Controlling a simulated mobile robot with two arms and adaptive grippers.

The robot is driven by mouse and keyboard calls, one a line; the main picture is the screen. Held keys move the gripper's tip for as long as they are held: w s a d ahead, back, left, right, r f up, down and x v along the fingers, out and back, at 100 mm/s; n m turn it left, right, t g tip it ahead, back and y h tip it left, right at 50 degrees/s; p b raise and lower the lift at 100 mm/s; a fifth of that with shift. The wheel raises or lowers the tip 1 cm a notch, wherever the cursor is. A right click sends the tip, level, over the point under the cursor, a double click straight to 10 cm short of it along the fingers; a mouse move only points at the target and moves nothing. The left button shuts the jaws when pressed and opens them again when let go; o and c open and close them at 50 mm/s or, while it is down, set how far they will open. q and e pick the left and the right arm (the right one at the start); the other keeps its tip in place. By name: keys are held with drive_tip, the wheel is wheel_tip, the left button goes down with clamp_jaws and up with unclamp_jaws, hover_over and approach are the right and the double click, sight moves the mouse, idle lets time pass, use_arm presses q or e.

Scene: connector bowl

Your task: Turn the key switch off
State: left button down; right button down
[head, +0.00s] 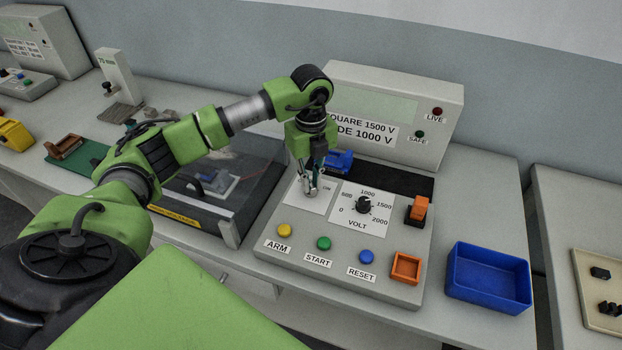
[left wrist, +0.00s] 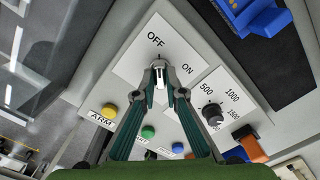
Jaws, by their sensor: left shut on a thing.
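The key switch sits on a white plate (left wrist: 127,68) marked OFF and ON, on the sloped grey control panel (head: 340,285). My left gripper (head: 311,188) reaches down onto this plate in the head view and hides most of the switch. In the left wrist view the fingertips of my left gripper (left wrist: 159,68) are closed around the key (left wrist: 159,75), just below the OFF label, with ON to the right. The exact angle of the key is hard to tell. My right gripper is not in view.
The volt knob (head: 363,204) is right of the key plate. Yellow ARM (head: 284,230), green START (head: 323,243) and blue RESET (head: 366,257) buttons line the panel front. An orange-topped switch (head: 418,208) is at right. A blue bin (head: 488,279) stands beside the panel.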

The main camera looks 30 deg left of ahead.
sight(311, 183)
use_arm(q)
drive_tip(key=shift+w+a+r, duration=0.1)
drive_tip(key=c, duration=2.1)
unclamp_jaws()
wheel_tip(311, 183, up, 12)
drive_tip(key=shift+f, duration=0.1)
